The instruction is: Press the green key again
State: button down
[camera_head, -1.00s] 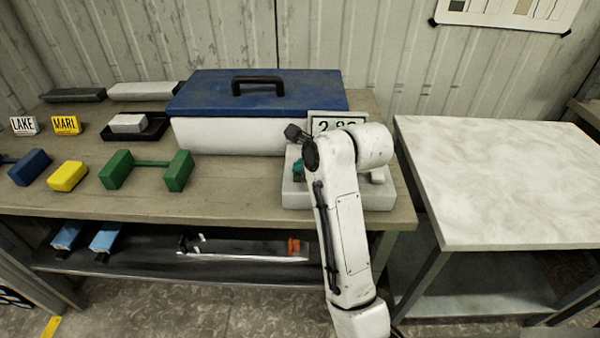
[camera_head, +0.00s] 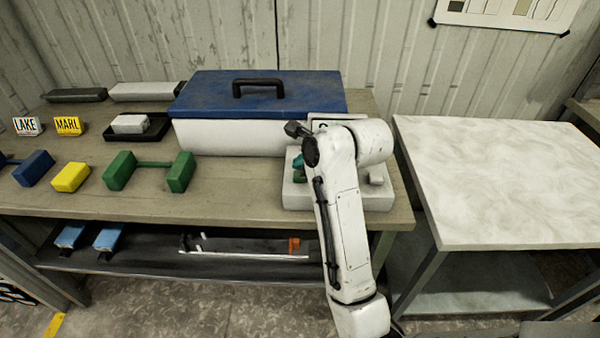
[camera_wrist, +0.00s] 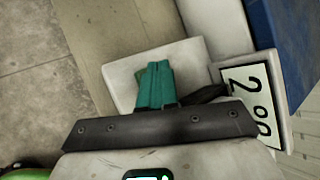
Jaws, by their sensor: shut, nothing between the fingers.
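My gripper, with teal fingers, shows in the wrist view (camera_wrist: 156,84) and beside my arm in the head view (camera_head: 298,160). The fingers are shut and empty, over the pale scale-like block (camera_head: 294,196). A small darker green patch (camera_head: 299,177) below the fingertips in the head view looks like the green key. In the wrist view the fingers cover most of that spot, and I cannot tell whether they touch it. The display (camera_wrist: 251,103) shows a 2 and two round digits like zeros. My arm hides most of it in the head view.
Green (camera_head: 180,172), yellow (camera_head: 70,178) and blue (camera_head: 34,168) pieces lie farther left. A bare white-topped table (camera_head: 500,180) stands at right.

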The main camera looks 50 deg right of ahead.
notch_tip(320, 180, up, 5)
jog(key=p, duration=0.5)
dwell(0.9)
jog(key=shift+s+a+f+n, duration=0.2)
jog(key=shift+f+n, duration=0.1)
jog(key=shift+n, duration=0.2)
jog(key=s+a+f+n, duration=0.1)
jog(key=a+f+n, duration=0.1)
jog(key=n, duration=0.2)
jog(key=s+a+f+n+g, duration=0.1)
jog(key=s+a+f+n, duration=0.1)
jog(key=n, duration=0.2)
jog(key=s+a+f+n, duration=0.2)
jog(key=n, duration=0.2)
jog(key=shift+f+g, duration=0.2)
jog(key=shift+g, duration=0.2)
jog(key=s+a+f+n+g+y, duration=0.2)
jog(key=s+a+f+n, duration=0.7)
jog(key=n, duration=0.7)
jog(key=s+f+g, duration=0.4)
jog(key=s, duration=0.7)
jog(key=shift+d+f+h, duration=0.3)
jog(key=shift+d+f, duration=0.05)
